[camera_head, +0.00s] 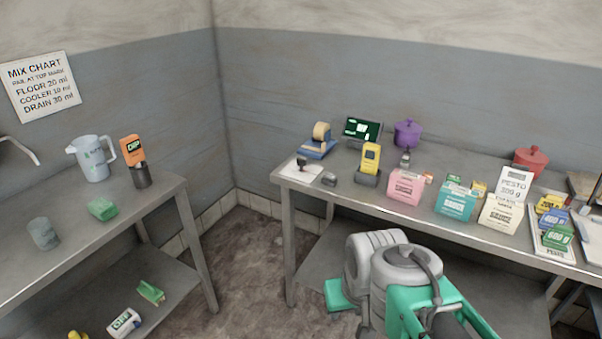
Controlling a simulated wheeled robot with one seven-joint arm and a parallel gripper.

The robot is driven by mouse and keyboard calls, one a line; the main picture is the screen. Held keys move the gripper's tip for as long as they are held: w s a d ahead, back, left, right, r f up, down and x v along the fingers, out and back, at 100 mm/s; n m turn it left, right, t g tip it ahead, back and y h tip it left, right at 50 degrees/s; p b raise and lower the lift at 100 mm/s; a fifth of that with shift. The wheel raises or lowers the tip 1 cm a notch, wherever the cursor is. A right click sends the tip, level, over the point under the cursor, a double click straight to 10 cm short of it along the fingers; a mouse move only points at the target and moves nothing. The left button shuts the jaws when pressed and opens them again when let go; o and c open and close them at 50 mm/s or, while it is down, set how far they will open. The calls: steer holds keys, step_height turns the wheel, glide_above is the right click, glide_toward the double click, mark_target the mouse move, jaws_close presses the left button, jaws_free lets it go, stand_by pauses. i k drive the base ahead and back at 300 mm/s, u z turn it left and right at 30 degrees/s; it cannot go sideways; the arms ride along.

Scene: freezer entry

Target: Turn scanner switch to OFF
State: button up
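A yellow handheld device (371,157), which looks like the scanner, stands upright in a dark cradle (368,178) on the right-hand metal table. It has a small dark screen near its top. Its switch is too small to make out, so I cannot tell its setting. My arm's white and green links fill the lower middle right, in front of the table and below the scanner. No fingertips of my gripper can be made out.
The right table (430,222) also bears a tape dispenser (318,143), a dark display (362,130), a purple pot (407,134), a pink box (406,187) and a teal box (455,202). A left table (75,240) holds a jug (92,158). Floor (245,265) between the tables is clear.

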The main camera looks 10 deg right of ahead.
mark_target(301, 162)
steer(key=i, duration=0.95)
steer(key=u, duration=0.8)
steer(key=i, duration=1.15)
steer(key=u, duration=0.65)
